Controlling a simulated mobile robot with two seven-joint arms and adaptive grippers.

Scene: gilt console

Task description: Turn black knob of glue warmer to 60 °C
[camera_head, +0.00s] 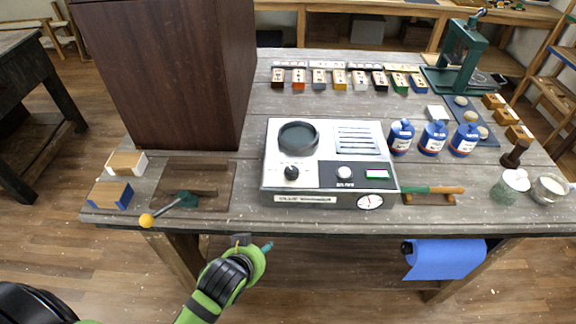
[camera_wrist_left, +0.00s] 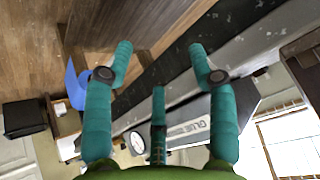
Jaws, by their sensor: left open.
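I cannot read the knob's setting. My left gripper (camera_head: 255,246), green with teal fingers, is in front of the table edge, below and left of the knob, apart from the warmer. In the left wrist view its fingers (camera_wrist_left: 160,80) are spread and empty, with the warmer's labelled front (camera_wrist_left: 190,128) behind them. My right gripper is not seen.
A tall brown cabinet (camera_head: 170,70) stands left of the warmer. A lever with a yellow ball (camera_head: 147,220) juts over the front edge at left. Blue bottles (camera_head: 401,137) stand to the right. A green-handled tool (camera_head: 433,190) lies right of the warmer. A blue roll (camera_head: 445,258) hangs under the table.

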